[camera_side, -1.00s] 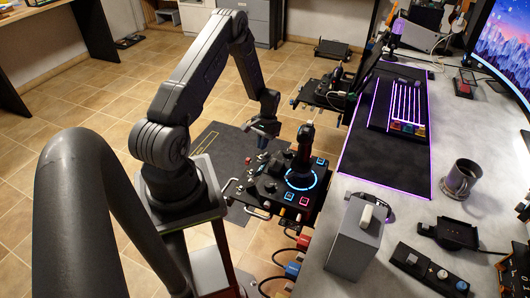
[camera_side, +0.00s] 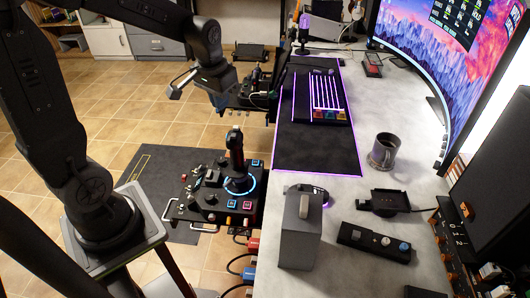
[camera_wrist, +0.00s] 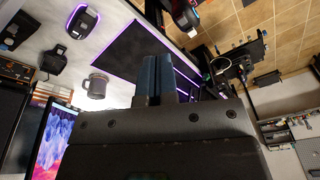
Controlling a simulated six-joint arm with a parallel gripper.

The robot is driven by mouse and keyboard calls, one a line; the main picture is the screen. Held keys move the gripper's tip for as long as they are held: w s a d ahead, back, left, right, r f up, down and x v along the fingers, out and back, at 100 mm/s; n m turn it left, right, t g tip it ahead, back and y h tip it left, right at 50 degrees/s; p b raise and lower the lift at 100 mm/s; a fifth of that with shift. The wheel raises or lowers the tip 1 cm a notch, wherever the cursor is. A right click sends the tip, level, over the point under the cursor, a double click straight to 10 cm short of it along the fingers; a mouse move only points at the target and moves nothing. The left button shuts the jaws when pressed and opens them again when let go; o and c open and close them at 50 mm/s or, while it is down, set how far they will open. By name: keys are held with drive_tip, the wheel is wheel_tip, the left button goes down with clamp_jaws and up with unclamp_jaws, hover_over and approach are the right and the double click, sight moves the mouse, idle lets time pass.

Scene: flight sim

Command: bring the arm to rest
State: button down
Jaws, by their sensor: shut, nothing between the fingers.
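My gripper (camera_side: 222,103) hangs in the air in the side view, above and behind the joystick panel (camera_side: 212,203), and touches nothing that I can see. Its fingers are small and dark there. In the wrist view my gripper (camera_wrist: 158,76) shows two dark blue fingers pressed together, with nothing between them. The joystick (camera_side: 235,155) stands upright on its panel, below the gripper and apart from it.
A desk (camera_side: 350,220) runs along the right with a mug (camera_side: 383,151), a keyboard (camera_side: 322,98) on a dark mat (camera_side: 315,150), a grey box (camera_side: 300,235) and a curved monitor (camera_side: 450,50). A second device (camera_side: 250,92) stands close beyond the gripper. Open tiled floor (camera_side: 110,95) lies left.

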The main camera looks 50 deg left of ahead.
drive_tip(key=s+d+r+m+t, duration=0.1)
drive_tip(key=s+d+r+t, duration=0.1)
drive_tip(key=s+d, duration=0.4)
drive_tip(key=s+d+r+m+t+h, duration=0.1)
drive_tip(key=s+d+r+m, duration=0.1)
drive_tip(key=s+d+r, duration=0.3)
drive_tip(key=shift+s+d+r+t, duration=0.2)
drive_tip(key=shift+s+d+t, duration=0.2)
drive_tip(key=shift+s, duration=0.75)
idle(2.3)
